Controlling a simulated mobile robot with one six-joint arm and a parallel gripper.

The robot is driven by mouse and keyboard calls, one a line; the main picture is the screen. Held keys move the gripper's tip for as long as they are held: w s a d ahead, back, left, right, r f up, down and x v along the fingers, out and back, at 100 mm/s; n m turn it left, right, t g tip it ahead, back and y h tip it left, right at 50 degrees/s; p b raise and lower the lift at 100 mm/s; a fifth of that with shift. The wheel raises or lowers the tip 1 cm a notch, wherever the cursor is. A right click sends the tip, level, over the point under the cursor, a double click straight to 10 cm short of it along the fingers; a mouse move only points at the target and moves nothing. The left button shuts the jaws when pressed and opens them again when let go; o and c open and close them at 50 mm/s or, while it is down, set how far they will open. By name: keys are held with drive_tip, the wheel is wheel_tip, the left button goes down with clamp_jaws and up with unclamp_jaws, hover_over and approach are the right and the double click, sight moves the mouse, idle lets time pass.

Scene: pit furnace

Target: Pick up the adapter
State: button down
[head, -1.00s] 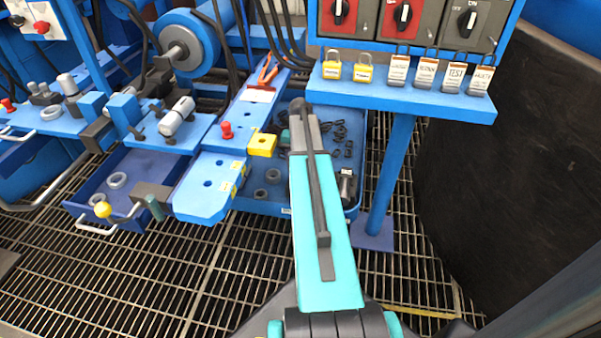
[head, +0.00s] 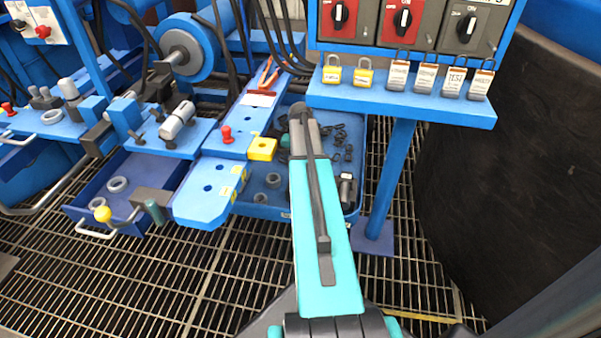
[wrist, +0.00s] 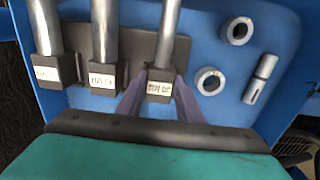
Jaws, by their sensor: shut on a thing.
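In the wrist view three dark blocks with silver shafts lie side by side in a blue tray, each with a small white label too blurred to read surely. My gripper (wrist: 160,92) has its two purple fingers closed on either side of the rightmost block, which I take for the adapter (wrist: 166,78). Its shaft points away from me, up the picture. The other two blocks, the middle one (wrist: 105,72) and the left one (wrist: 48,68), are untouched. In the head view my teal arm reaches down to the blue tray (head: 268,210) and hides the gripper.
Right of the held block lie two grey rings (wrist: 238,31) and a small silver cylinder (wrist: 264,68). A blue shelf with padlocks (head: 400,98) and its post (head: 390,180) stand right of my arm. An open drawer (head: 115,190) and a blue plate (head: 208,190) are left.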

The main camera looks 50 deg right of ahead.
drive_tip(key=shift+r, duration=0.2)
drive_tip(key=shift+r+p, duration=1.1)
drive_tip(key=shift+r, duration=0.25)
drive_tip(key=s+a+r+p, duration=0.2)
drive_tip(key=s+a+p, duration=0.4)
drive_tip(key=s+a, duration=0.3)
drive_tip(key=shift+s+a, duration=0.4)
drive_tip(key=shift+a, duration=1.4)
drive_tip(key=shift+s, duration=0.15)
